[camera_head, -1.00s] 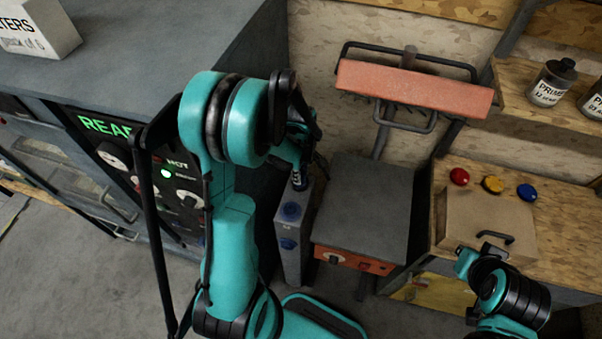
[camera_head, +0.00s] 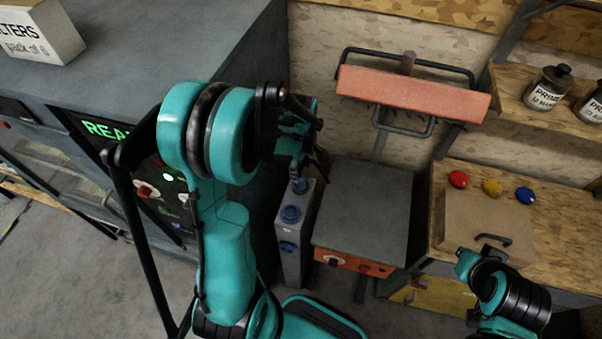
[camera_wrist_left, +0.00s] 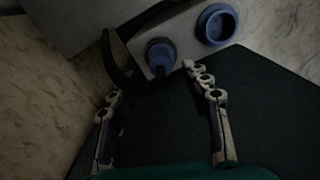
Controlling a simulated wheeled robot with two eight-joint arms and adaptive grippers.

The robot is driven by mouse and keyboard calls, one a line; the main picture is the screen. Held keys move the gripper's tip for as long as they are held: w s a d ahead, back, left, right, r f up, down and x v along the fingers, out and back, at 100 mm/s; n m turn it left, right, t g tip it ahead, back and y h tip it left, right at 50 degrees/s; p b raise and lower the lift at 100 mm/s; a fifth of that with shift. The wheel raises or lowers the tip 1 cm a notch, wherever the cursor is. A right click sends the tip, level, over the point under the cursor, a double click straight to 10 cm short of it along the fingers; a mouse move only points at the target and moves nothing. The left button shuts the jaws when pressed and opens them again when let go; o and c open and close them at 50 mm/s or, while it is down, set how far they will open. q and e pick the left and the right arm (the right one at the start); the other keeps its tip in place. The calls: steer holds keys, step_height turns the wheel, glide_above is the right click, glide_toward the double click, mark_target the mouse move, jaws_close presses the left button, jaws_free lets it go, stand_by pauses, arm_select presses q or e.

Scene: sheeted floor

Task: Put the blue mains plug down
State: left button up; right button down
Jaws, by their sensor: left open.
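The blue mains plug (camera_wrist_left: 160,56) sits upright in the grey outlet box in the left wrist view, with a black cable curving off to the left. In the head view the plug (camera_head: 300,186) is at the far end of the grey outlet box (camera_head: 293,265), partly hidden by my gripper. My left gripper (camera_wrist_left: 150,82) is open, its fingertips just short of the plug and apart from it, with nothing between them. In the head view it is a dark shape (camera_head: 310,160) just above the plug. My right gripper is not in view; only part of that arm shows.
Blue sockets (camera_head: 291,213) lie in front of the plug. A grey-topped orange unit (camera_head: 360,215) stands close to the right, with an orange padded bar (camera_head: 413,88) behind. A dark cabinet (camera_head: 160,60) is close on the left. A bench with coloured buttons (camera_head: 492,188) is further right.

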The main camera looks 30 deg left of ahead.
arm_select(q)
step_height(320, 180, up, 7)
steer(key=shift+r+p, duration=0.2)
steer(key=shift+p, duration=0.4)
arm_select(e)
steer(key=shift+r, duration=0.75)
arm_select(q)
steer(key=shift+f, duration=0.1)
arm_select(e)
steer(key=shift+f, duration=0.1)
